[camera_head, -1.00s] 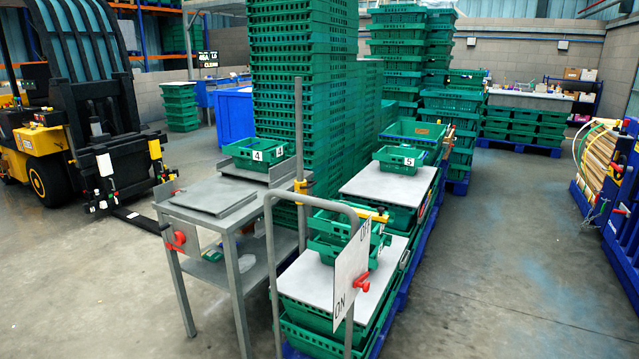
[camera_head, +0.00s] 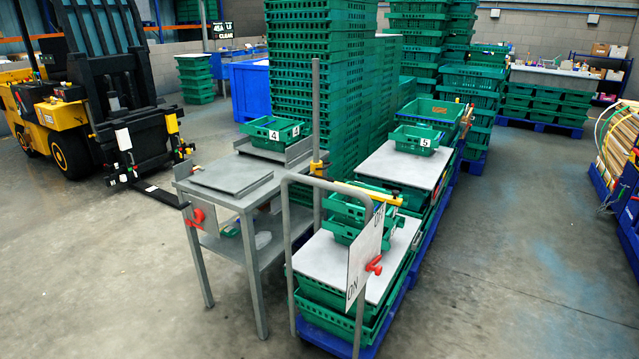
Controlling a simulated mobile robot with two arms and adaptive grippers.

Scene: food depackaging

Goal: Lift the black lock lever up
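I cannot make out a black lock lever for certain. A yellow bar (camera_head: 370,192) lies across the top of the small green crates at the front trolley, with a small dark part at its right end, too small to identify. A red lever (camera_head: 374,265) sits on the white ON/OFF plate (camera_head: 362,250) on the trolley's grey handle frame. Another red lever (camera_head: 197,216) is on the left side of the grey metal table (camera_head: 235,201). Neither of my grippers is in view.
Tall green crate stacks (camera_head: 325,110) stand behind the table. A yellow and black forklift (camera_head: 75,115) is at the left, its fork reaching toward the table. Crates marked 4 (camera_head: 272,131) and 5 (camera_head: 417,140) stand behind. Bare floor is free at right and lower left.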

